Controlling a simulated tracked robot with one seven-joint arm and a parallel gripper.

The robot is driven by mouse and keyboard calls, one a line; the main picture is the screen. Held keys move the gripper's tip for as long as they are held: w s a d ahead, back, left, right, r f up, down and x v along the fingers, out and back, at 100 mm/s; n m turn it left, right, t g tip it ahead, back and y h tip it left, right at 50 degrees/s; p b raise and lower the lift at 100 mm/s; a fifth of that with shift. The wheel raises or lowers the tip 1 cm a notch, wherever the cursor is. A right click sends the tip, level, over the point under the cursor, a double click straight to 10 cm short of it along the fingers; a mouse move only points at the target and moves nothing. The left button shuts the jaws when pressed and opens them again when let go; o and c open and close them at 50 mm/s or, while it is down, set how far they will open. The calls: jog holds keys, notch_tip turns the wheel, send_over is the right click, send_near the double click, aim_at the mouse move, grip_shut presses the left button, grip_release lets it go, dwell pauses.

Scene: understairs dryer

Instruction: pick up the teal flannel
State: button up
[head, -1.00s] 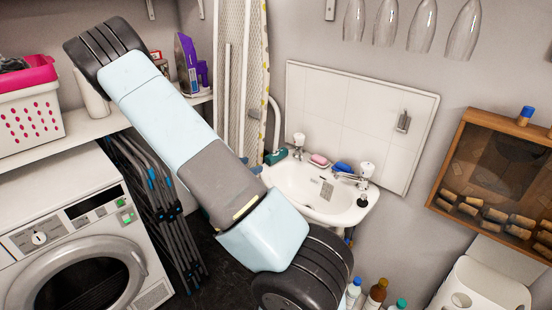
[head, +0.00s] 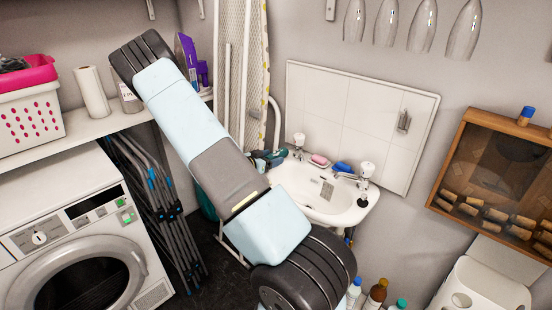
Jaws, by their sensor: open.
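I cannot make out a teal flannel for certain. A small dark teal item (head: 262,159) shows at the left end of the washbasin, partly hidden by my arm, and I cannot tell what it is. Another teal patch (head: 207,203) shows low down behind my arm, between the folded frames and the ironing board, mostly covered. My arm crosses the middle of the head view from lower right to upper left. My gripper is not in view.
The white washbasin (head: 312,209) holds a pink soap (head: 319,160) and a blue item (head: 342,167) on its back edge. A washer or dryer (head: 80,250) stands left under a shelf (head: 110,122) with a basket (head: 32,112). Bottles (head: 375,292) stand below the basin.

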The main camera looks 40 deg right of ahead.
jog(key=shift+x, duration=1)
jog(key=shift+c, duration=0.3)
jog(key=c, duration=1)
